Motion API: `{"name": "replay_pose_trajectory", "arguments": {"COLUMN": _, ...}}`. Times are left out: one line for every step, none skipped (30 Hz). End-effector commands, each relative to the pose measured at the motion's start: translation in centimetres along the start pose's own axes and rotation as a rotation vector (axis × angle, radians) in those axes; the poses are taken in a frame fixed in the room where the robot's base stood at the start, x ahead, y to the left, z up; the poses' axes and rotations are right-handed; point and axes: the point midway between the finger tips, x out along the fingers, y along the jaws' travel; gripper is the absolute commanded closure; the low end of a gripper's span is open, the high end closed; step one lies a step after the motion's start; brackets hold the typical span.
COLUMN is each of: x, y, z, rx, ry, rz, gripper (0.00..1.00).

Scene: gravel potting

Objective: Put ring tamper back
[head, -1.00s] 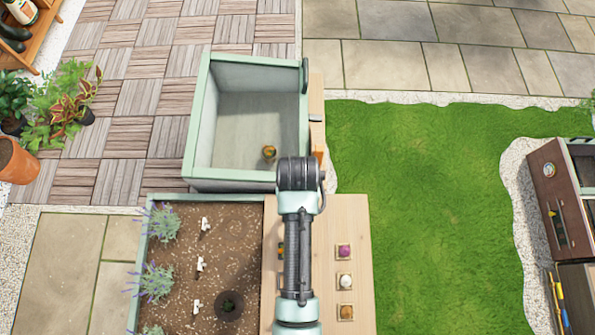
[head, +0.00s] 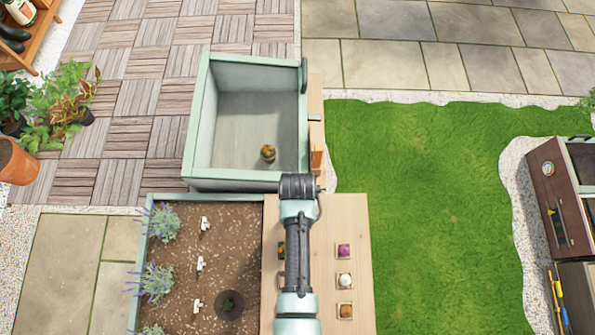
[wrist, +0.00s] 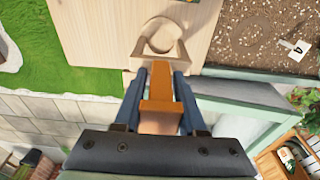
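My gripper (wrist: 160,88) has its two dark fingers close around an orange handle (wrist: 158,92) in the wrist view. I take this handle to be the ring tamper's. Beyond the fingertips, a pale wooden ring (wrist: 136,47) with a wide base shows over the end of the bench. It lines up with the handle, but the join is not clear. In the head view my arm's end is above the far end of the wooden bench (head: 358,225) and hides the fingers.
A pale green open crate (head: 190,150) stands just beyond the bench, with a small plant (head: 268,153) inside. An orange block (head: 317,157) is beside its right wall. A soil planter (head: 180,240) adjoins the bench on the left.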

Motion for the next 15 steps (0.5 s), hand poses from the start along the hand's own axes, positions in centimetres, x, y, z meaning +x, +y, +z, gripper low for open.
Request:
{"name": "replay_pose_trajectory", "arguments": {"x": 0.04, "y": 0.00, "z": 0.00, "rx": 0.000, "ry": 0.000, "rz": 0.000, "gripper": 0.53}}
{"name": "replay_pose_trajectory", "arguments": {"x": 0.02, "y": 0.00, "z": 0.00, "rx": 0.000, "ry": 0.000, "rz": 0.000, "gripper": 0.47}}
{"name": "replay_pose_trajectory", "arguments": {"x": 0.02, "y": 0.00, "z": 0.00, "rx": 0.000, "ry": 0.000, "rz": 0.000, "gripper": 0.40}}
{"name": "replay_pose_trajectory", "arguments": {"x": 0.02, "y": 0.00, "z": 0.00, "rx": 0.000, "ry": 0.000, "rz": 0.000, "gripper": 0.35}}
{"name": "replay_pose_trajectory", "arguments": {"x": 0.02, "y": 0.00, "z": 0.01, "rx": 0.000, "ry": 0.000, "rz": 0.000, "gripper": 0.30}}
{"name": "replay_pose_trajectory", "arguments": {"x": 0.02, "y": 0.00, "z": 0.00, "rx": 0.000, "ry": 0.000, "rz": 0.000, "gripper": 0.30}}
{"name": "replay_pose_trajectory", "arguments": {"x": 0.02, "y": 0.00, "z": 0.01, "rx": 0.000, "ry": 0.000, "rz": 0.000, "gripper": 0.30}}
{"name": "replay_pose_trajectory", "arguments": {"x": 0.02, "y": 0.00, "z": 0.01, "rx": 0.000, "ry": 0.000, "rz": 0.000, "gripper": 0.30}}
{"name": "replay_pose_trajectory", "arguments": {"x": 0.01, "y": 0.00, "z": 0.00, "rx": 0.000, "ry": 0.000, "rz": 0.000, "gripper": 0.30}}
{"name": "replay_pose_trajectory", "arguments": {"x": 0.01, "y": 0.00, "z": 0.01, "rx": 0.000, "ry": 0.000, "rz": 0.000, "gripper": 0.30}}
{"name": "replay_pose_trajectory", "arguments": {"x": 0.01, "y": 0.00, "z": 0.01, "rx": 0.000, "ry": 0.000, "rz": 0.000, "gripper": 0.30}}
{"name": "replay_pose_trajectory", "arguments": {"x": 0.00, "y": 0.00, "z": 0.00, "rx": 0.000, "ry": 0.000, "rz": 0.000, "gripper": 0.30}}
{"name": "replay_pose_trajectory", "arguments": {"x": -0.04, "y": 0.00, "z": 0.00, "rx": 0.000, "ry": 0.000, "rz": 0.000, "gripper": 0.30}}
{"name": "replay_pose_trajectory", "arguments": {"x": -0.13, "y": 0.00, "z": -0.02, "rx": 0.000, "ry": 0.000, "rz": 0.000, "gripper": 0.30}}
{"name": "replay_pose_trajectory", "arguments": {"x": -0.34, "y": 0.00, "z": -0.05, "rx": 0.000, "ry": 0.000, "rz": 0.000, "gripper": 0.30}}
